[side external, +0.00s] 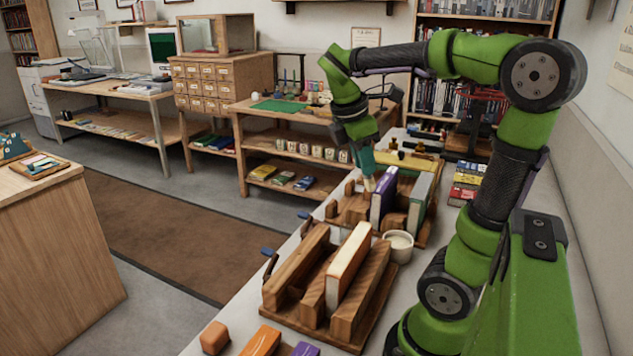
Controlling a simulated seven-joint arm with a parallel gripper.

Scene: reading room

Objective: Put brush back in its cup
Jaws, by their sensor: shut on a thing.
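My gripper (362,152) is over the far wooden book rack, pointing down. It is shut on what looks like the brush (369,183), whose pale lower end shows just beside the purple book. The fingers hide most of the brush, and its exact shape is too small to tell. A small white cup (398,246) stands on the bench at the near right corner of the far rack, nearer the camera than my gripper. The brush is apart from the cup. The cup's inside looks pale, and I cannot make out anything standing in it.
The far rack (349,211) holds a purple book (384,194) and a green-covered book (421,200) upright. The near rack (312,288) holds an orange book (349,262). Stacked books (467,182) lie at right. Blocks lie at the bench's front.

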